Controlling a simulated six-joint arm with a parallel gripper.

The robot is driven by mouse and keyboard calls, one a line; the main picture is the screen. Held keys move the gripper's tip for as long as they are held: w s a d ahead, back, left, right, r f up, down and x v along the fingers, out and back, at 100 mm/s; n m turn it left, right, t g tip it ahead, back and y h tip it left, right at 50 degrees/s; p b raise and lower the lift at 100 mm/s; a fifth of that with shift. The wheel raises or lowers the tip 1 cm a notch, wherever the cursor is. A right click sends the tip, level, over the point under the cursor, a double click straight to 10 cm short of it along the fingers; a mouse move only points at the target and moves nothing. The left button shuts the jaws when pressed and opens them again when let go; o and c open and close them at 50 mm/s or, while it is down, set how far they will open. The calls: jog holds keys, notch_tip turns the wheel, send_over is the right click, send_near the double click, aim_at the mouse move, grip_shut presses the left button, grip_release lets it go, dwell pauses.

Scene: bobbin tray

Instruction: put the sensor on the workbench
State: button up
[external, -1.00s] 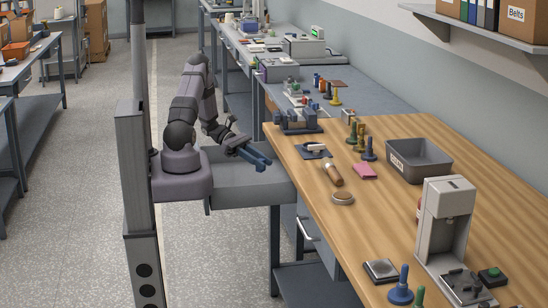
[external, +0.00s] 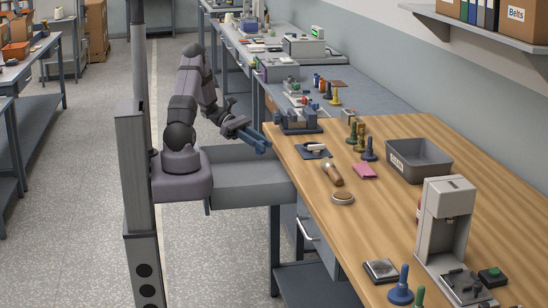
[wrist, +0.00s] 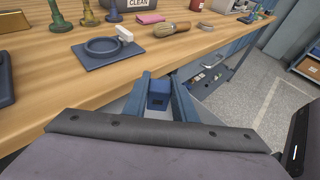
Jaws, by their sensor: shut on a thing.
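My gripper (external: 263,147) is raised just off the left edge of the workbench (external: 395,222), near its far corner. In the wrist view its two blue fingers (wrist: 160,98) are shut on a small dark blue block with a dark opening (wrist: 157,99), which I take to be the sensor. In the external view the block cannot be told apart from the fingers. In the wrist view the wooden top of the workbench (wrist: 45,110) lies ahead and to the left, and the block appears just beyond its edge.
A dark blue plate with a ring and white piece (wrist: 101,50) sits near the edge. A wooden-handled brush (external: 332,174), pink pad (external: 365,171), several spools and a grey CLEAN bin (external: 420,160) stand around. Bare wood shows in front of the bin.

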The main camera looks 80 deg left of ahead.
notch_tip(320, 180, up, 16)
jog(key=f, duration=0.1)
jog(key=w+d+m+g+h, duration=0.2)
jog(key=w+d+m+g, duration=0.1)
jog(key=w+d, duration=0.8)
jog(key=m+g+h+p, duration=0.1)
jog(key=m+g+h, duration=0.1)
jog(key=m+g, duration=0.45)
send_over(342, 221)
jog(key=shift+w+a+f+p, duration=0.1)
jog(key=shift+f+p, duration=0.75)
jog(key=shift+f, duration=6.7)
